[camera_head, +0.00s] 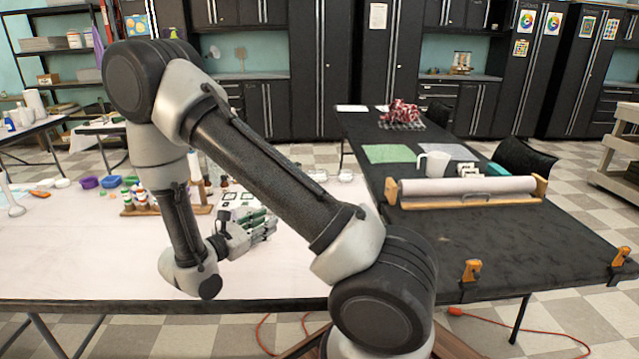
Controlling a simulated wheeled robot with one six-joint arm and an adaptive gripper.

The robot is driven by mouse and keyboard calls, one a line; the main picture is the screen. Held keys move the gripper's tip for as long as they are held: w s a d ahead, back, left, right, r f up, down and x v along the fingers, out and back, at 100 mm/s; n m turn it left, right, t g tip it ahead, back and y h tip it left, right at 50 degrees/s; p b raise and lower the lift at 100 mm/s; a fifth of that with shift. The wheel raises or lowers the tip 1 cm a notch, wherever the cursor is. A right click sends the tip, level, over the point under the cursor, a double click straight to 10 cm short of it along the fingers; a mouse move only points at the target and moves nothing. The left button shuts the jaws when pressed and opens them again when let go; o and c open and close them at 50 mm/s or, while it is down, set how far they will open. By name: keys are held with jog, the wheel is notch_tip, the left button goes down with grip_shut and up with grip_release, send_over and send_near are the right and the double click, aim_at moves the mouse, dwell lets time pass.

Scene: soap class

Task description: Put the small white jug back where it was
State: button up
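A white jug (433,164) with a handle stands upright on the black table (420,222), behind a long white roll in a wooden holder. My gripper (270,228) is low over the white table (90,255), at the left of the picture and well away from the jug. Its fingers point right and are small in this view. I cannot tell whether they are open or shut, and I see no jug at them. My arm hides part of the white table.
The white roll (468,186) lies in front of the jug. A green sheet (388,153) and a red-and-white bundle (402,113) are on the black table. Orange clamps (472,270) grip its front edge. Small bottles (140,196) stand in a wooden rack on the white table.

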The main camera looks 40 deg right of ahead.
jog(key=s+d+r+m+g+y, duration=0.4)
jog(key=s+r+m, duration=0.2)
jog(key=s+r, duration=0.1)
jog(key=s+d+r+m+g+y, duration=0.35)
jog(key=s+d+r+m, duration=0.2)
jog(key=r, duration=0.25)
jog(key=s+a+r+m+t+y, duration=0.6)
jog(key=s+y, duration=0.3)
jog(key=s, duration=0.2)
jog(key=shift+s+a+r+m+t, duration=0.15)
jog(key=shift+s+r+m+t, duration=0.05)
jog(key=shift+r+m+t, duration=0.4)
